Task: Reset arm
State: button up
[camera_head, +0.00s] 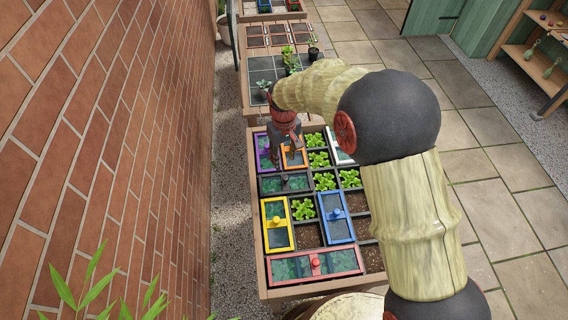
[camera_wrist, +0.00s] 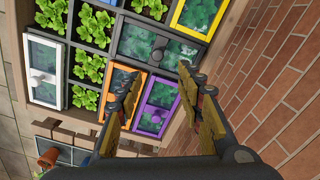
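My gripper (camera_head: 287,150) hangs from my arm over the far left part of a wooden planter bed (camera_head: 262,270). In the wrist view my gripper (camera_wrist: 160,88) has its two fingers well apart with nothing held between them. Between and below the fingers are a purple-framed lid (camera_wrist: 157,106) and an orange-framed lid (camera_wrist: 139,81). The left finger partly covers the orange lid. A dark grey-framed lid (camera_wrist: 150,45) lies just beyond the fingertips. I cannot judge the exact height of the fingertips above the lids.
The bed also holds yellow (camera_head: 277,224), blue (camera_head: 336,218), red (camera_head: 316,266) and white (camera_wrist: 43,72) framed lids, green plants (camera_head: 303,209) and bare soil cells. A brick wall (camera_head: 100,130) runs along the left. Another table (camera_head: 254,92) with pots stands behind. Paving at right is open.

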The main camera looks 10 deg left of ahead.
jog(key=shift+r, duration=0.25)
dwell(0.4)
jog(key=s+d+r+m+t+b, duration=0.1)
jog(key=s+d+r+m, duration=0.3)
jog(key=s+d+r, duration=0.7)
jog(key=s+d+r+m+t+b, duration=0.1)
jog(key=s+d+r+m+t, duration=0.3)
jog(key=s+d+r, duration=0.8)
jog(key=s+d, duration=0.2)
jog(key=d, duration=0.4)
jog(key=shift+s+d+t+b, duration=0.15)
jog(key=shift+d+t+b, duration=0.15)
jog(key=shift+b, duration=0.1)
